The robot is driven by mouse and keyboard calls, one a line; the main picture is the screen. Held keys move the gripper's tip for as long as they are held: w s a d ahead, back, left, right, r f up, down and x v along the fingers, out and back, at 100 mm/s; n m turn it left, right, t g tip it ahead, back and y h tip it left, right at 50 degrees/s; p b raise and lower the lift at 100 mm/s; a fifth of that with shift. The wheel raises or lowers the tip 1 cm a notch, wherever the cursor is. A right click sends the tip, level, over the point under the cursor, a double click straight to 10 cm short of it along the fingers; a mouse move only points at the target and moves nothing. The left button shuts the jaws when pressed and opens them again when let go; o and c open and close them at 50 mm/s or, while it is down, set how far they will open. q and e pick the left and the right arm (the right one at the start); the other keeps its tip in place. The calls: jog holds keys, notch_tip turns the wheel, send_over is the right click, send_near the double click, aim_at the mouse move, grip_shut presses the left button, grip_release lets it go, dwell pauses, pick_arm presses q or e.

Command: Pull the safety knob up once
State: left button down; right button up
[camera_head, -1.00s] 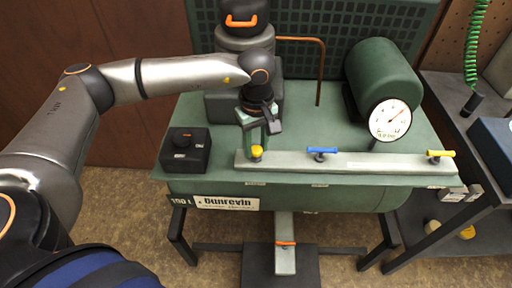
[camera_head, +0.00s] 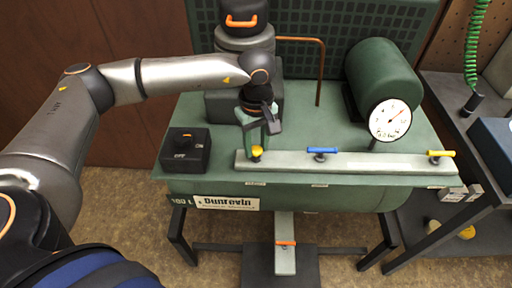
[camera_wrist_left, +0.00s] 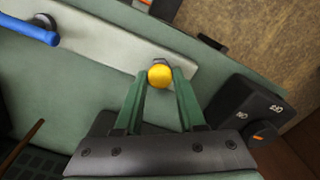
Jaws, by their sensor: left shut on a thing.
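The safety knob is a small round yellow knob (camera_head: 257,151) at the left end of the pale manifold bar (camera_head: 380,163) on the green compressor. It also shows in the left wrist view (camera_wrist_left: 160,75). My left gripper (camera_head: 256,146) points down over it. In the left wrist view its two green fingers (camera_wrist_left: 160,84) are shut on the yellow knob, one on each side. The knob's stem is hidden. My right gripper is in neither view.
A black switch box (camera_head: 185,160) stands left of the gripper. Blue (camera_head: 322,150) and yellow (camera_head: 440,153) lever handles sit along the bar to the right. A white dial gauge (camera_head: 390,120) and a green cylinder (camera_head: 383,75) stand behind. A pedal with an orange band (camera_head: 285,243) is below.

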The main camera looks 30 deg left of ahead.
pick_arm(q)
jog(key=shift+r, duration=0.45)
dwell(0.5)
dwell(0.5)
jog(key=shift+c, duration=2.4)
grip_release()
jog(key=shift+p, duration=0.3)
notch_tip(320, 180, up, 8)
jog(key=p, duration=0.4)
